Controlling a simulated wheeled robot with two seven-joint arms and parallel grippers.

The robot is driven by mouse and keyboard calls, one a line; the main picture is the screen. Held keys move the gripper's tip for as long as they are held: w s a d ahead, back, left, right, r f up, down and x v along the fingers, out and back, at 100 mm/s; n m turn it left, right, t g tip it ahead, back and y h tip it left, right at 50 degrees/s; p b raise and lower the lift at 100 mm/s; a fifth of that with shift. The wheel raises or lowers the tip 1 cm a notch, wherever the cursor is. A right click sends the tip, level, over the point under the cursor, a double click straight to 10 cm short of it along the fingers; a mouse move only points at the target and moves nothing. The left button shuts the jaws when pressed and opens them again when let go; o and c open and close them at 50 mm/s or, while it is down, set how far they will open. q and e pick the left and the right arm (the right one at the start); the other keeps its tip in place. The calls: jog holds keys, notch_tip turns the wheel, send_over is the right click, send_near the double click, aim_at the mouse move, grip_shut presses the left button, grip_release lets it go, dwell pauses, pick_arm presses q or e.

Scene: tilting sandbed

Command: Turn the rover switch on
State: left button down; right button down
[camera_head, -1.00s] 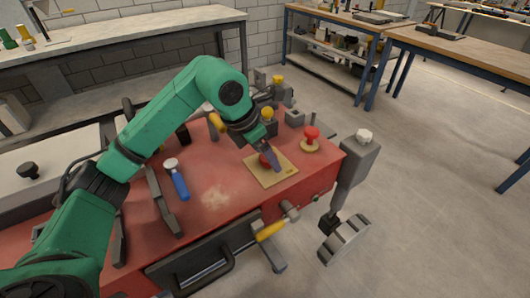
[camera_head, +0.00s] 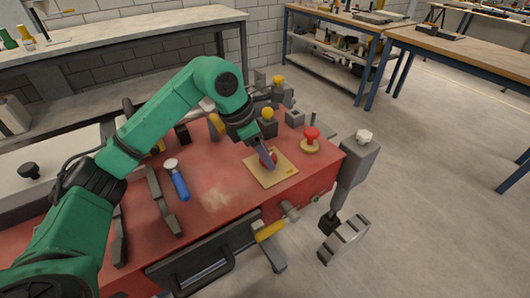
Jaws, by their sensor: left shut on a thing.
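The rover's red top (camera_head: 215,200) fills the middle of the head view. A tan plate (camera_head: 262,180) lies on it near the right edge, with a red switch knob (camera_head: 272,155) on it. My left gripper (camera_head: 269,162) reaches down from the upper left, its fingers shut on the red knob. The fingers hide part of the knob, and I cannot read the marks on the plate. My right gripper is not in view.
A red mushroom-shaped button (camera_head: 311,136) on a yellow base stands right of the plate. A yellow-topped knob (camera_head: 267,114) stands behind. A blue-handled tool (camera_head: 178,180) lies left. A grey post (camera_head: 357,160) and wheel (camera_head: 344,240) stand at the right.

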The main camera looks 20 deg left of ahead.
pick_arm(q)
jog(key=m, duration=0.1)
jog(key=m+g, duration=0.1)
jog(key=m, duration=0.1)
jog(key=shift+w+a+r+m+h+p, duration=0.1)
jog(key=shift+w+r+m+h+p, duration=0.1)
jog(key=shift+m+h+p, duration=0.15)
jog(key=m+g+p, duration=0.1)
jog(key=m+g, duration=0.1)
jog(key=m, duration=0.2)
jog(key=shift+w+m, duration=0.15)
jog(key=shift+m, duration=0.1)
jog(key=m, duration=0.2)
jog(key=m+g, duration=0.1)
jog(key=m, duration=0.1)
jog(key=shift+w+g+p, duration=0.15)
jog(key=shift+g+p, duration=0.15)
jog(key=shift+p, duration=0.1)
jog(key=shift+f+m+g+y, duration=0.1)
jog(key=shift+m+g+y, duration=0.3)
jog(key=shift+m, duration=0.8)
jog(key=shift+c, duration=1.3)
grip_release()
jog(key=shift+w, duration=0.1)
